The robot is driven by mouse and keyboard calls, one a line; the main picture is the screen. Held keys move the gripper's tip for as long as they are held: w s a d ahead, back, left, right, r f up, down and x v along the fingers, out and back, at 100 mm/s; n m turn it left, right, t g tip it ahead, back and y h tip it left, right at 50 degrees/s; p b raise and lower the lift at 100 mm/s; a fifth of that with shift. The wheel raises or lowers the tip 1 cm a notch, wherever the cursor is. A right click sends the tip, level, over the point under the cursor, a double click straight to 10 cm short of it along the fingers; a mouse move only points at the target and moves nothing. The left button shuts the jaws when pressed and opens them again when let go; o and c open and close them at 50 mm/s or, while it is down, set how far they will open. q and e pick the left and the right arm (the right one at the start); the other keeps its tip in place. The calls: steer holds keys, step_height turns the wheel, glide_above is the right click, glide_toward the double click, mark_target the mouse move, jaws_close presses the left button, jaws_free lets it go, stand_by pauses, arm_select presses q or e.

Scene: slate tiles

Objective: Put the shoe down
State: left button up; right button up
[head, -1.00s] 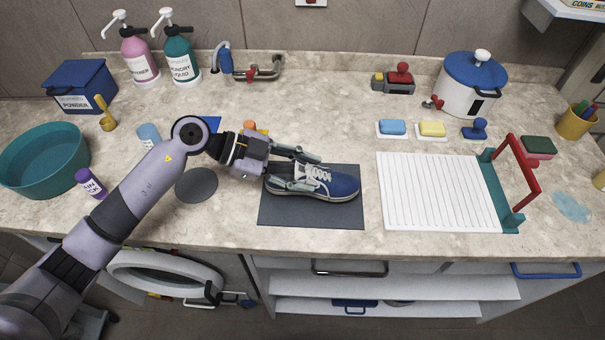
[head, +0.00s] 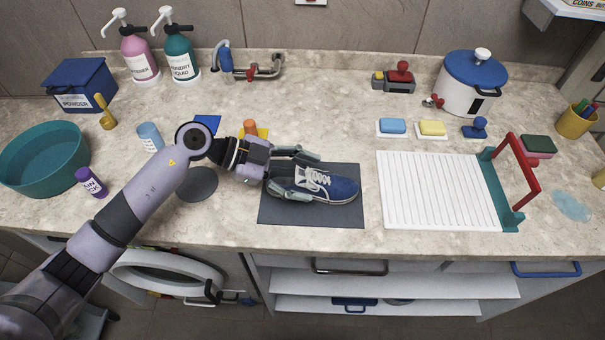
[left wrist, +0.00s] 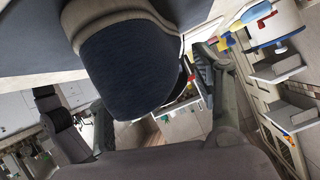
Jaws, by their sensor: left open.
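A blue shoe (head: 333,188) with white laces and a pale sole lies on a dark grey mat (head: 318,217) on the counter, its toe to the right. My left gripper (head: 292,174) is open at the heel end of the shoe, with one finger on the far side and one on the near side. In the left wrist view the dark blue heel of the shoe (left wrist: 130,65) fills the upper middle, between the spread fingers (left wrist: 160,120). Whether a finger touches the shoe cannot be told. My right gripper is not in view.
A white ribbed board (head: 435,190) with a teal and red end piece stands right of the mat. A dark round disc (head: 196,185) and an orange-topped item (head: 250,127) are near my left arm. A teal basin (head: 45,160) stands at far left.

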arm_select(q)
steer(key=shift+r, duration=0.15)
steer(key=b+v, duration=0.2)
steer(key=v, duration=1)
